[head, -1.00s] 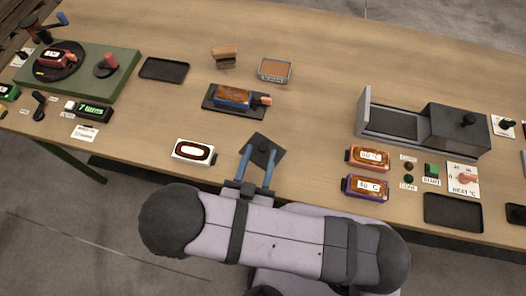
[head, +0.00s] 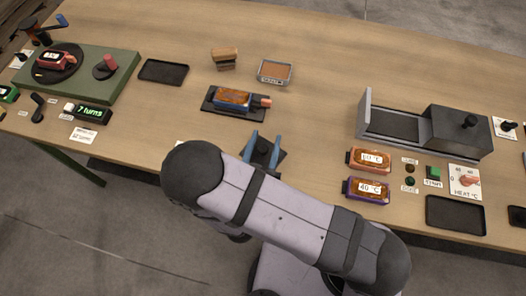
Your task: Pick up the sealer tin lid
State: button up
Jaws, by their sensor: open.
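The tin lid, a dark square plate with a round knob (head: 263,147), lies flat on the table near its front edge in the head view. My gripper (head: 264,139) is open, with one blue finger on each side of the knob. The fingers hide parts of the plate, and I cannot tell whether they touch it. An open metal tin with brown contents (head: 275,72) stands farther back, apart from the lid.
A dark tray with an orange-and-blue unit (head: 233,99) lies behind the gripper. Two heater-like boxes (head: 370,159) are to the right, beside a grey conveyor machine (head: 455,130). A green base with a turntable (head: 110,80) is at left.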

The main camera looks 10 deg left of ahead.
jog(key=shift+w+f, duration=0.1)
jog(key=shift+w, duration=0.65)
grip_shut()
jog(key=shift+r, duration=0.25)
notch_tip(320, 180, up, 10)
jog(key=shift+f+b, duration=0.25)
jog(key=shift+b, duration=0.1)
dwell(0.4)
